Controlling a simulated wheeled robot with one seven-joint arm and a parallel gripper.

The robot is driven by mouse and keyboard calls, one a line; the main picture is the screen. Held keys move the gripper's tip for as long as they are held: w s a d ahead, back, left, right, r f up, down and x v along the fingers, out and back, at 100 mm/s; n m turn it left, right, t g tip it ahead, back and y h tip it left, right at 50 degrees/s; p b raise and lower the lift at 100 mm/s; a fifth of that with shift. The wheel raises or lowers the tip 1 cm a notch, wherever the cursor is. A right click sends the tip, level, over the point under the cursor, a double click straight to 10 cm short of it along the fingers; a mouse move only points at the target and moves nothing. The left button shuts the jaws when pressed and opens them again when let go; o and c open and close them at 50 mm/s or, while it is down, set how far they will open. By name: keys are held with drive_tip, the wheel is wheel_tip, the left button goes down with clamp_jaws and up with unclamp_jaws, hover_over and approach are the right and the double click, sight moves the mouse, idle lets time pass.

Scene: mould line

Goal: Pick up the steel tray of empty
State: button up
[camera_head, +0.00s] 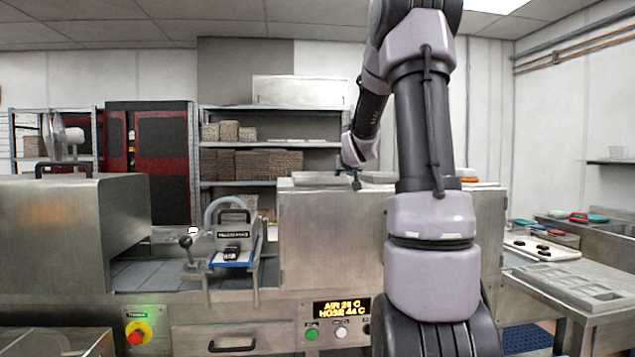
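Shallow metal-coloured trays lie on top of the steel cabinet in the middle: a left tray (318,179) and another tray (380,177) partly behind my arm. I cannot tell what they hold, or which one is the steel tray of the task. My arm reaches up, over and down behind itself. My gripper (356,184) is small and dark at the cabinet top, between these two trays. Its fingers are too small to tell open from shut, or whether they touch a tray. A grey tray with mould hollows (582,286) lies on the right-hand bench.
A steel housing (70,235) stands at left beside a conveyor (150,274). A machine with a hose and lever (233,240) stands left of the cabinet (330,240). A white board with dark pieces (541,249) lies at right. Shelves (270,180) with brown boxes stand behind.

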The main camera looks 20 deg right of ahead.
clamp_jaws()
idle(1.4)
